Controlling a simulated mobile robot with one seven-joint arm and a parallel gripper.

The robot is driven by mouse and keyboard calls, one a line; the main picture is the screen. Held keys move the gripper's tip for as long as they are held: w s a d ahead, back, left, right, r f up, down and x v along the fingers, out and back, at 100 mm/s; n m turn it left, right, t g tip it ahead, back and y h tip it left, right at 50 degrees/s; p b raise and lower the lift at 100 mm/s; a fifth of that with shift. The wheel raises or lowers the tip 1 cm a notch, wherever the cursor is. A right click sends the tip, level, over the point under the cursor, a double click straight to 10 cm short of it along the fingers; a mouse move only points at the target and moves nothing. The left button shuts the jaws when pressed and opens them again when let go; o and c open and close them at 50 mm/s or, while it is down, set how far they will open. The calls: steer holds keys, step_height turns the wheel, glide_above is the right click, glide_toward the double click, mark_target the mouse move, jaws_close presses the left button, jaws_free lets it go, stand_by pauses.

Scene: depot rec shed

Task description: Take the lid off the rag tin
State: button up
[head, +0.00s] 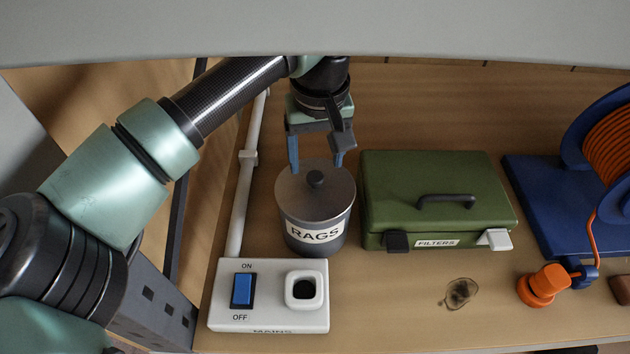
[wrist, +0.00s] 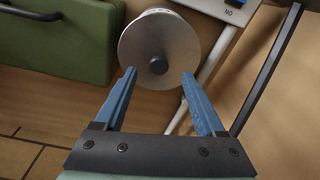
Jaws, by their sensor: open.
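The rag tin (head: 315,237) is a grey metal tin with a "RAGS" label, standing on the wooden bench. Its round grey lid (head: 293,190) is on top, with a dark knob (head: 316,179) at the centre. In the wrist view, the lid (wrist: 140,47) and knob (wrist: 159,65) lie just beyond the fingertips. My gripper (head: 316,166) is open and empty, with its blue fingers by the back of the lid. In the wrist view, my gripper (wrist: 158,73) has the knob between and slightly past its fingertips. I cannot tell the exact height of the fingers above the lid.
A green filters case (head: 435,190) stands close to the tin's right. A white mains switch box (head: 268,310) sits in front, with a white conduit (head: 244,190) running back on the left. A blue reel (head: 545,195) with orange cable and an orange plug (head: 543,286) are farther right.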

mark_target(315, 176)
steer(key=f+p, duration=0.1)
steer(key=f, duration=0.1)
steer(key=w+f+p, duration=0.1)
steer(key=f, duration=0.1)
steer(key=shift+w+f, duration=0.15)
steer(key=shift+f, duration=0.4)
jaws_close()
